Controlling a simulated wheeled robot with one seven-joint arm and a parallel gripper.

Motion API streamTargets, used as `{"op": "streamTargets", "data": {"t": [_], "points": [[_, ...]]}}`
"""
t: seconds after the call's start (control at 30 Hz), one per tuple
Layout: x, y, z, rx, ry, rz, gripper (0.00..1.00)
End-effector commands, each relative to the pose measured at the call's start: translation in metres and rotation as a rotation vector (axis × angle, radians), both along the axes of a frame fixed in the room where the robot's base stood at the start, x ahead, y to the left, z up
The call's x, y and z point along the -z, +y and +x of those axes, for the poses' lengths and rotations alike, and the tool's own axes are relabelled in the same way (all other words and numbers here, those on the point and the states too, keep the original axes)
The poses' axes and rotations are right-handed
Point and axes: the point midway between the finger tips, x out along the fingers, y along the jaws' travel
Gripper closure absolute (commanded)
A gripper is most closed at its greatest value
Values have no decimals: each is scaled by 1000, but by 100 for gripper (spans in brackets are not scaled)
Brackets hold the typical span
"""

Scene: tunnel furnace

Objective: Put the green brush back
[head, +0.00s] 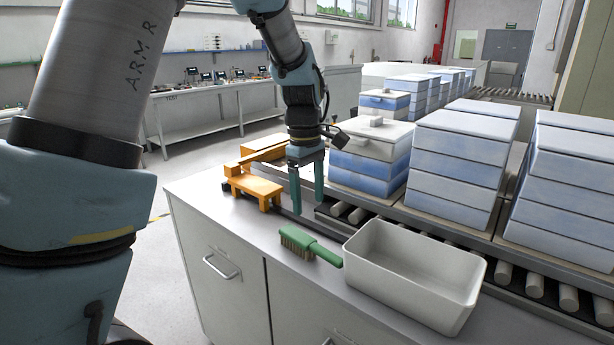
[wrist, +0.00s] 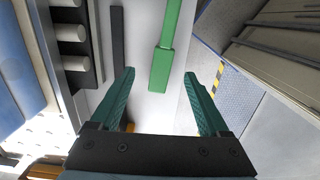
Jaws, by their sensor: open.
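The green brush (head: 309,245) lies on the grey cabinet top in the head view, its bristles to the left and its handle toward the white bin (head: 405,279). The brush handle (wrist: 163,62) also shows in the wrist view, ahead of the fingertips and roughly centred between them; the bristles are not visible there. My gripper (head: 307,203) points down above the cabinet top, behind the brush and beside the orange stand. It also shows in the wrist view (wrist: 160,77), with its two green fingers spread apart and nothing between them.
An orange stand (head: 252,184) sits on the cabinet top left of my gripper. Stacked blue and white boxes (head: 372,150) stand on the roller conveyor (head: 536,286) behind. The cabinet top (head: 219,205) has bare room left of the brush.

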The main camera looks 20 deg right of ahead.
Motion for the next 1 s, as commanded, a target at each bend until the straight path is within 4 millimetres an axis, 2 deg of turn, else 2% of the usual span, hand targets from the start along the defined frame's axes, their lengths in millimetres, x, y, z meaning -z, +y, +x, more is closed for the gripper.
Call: {"op": "streamTargets", "data": {"t": [0.1,0.3,0.5,0.67,0.77,0.87,0.9,1.0], "points": [[-25,0,2,0,-3,-3,21],[-55,2,4,0,-1,0,21],[-65,3,4,-1,1,2,21],[-64,9,6,6,-2,1,21],[-55,39,15,41,-16,-9,21],[-38,94,23,121,-47,-20,21],[-31,120,24,162,-65,-22,21],[-11,182,16,280,-111,-20,21]]}}
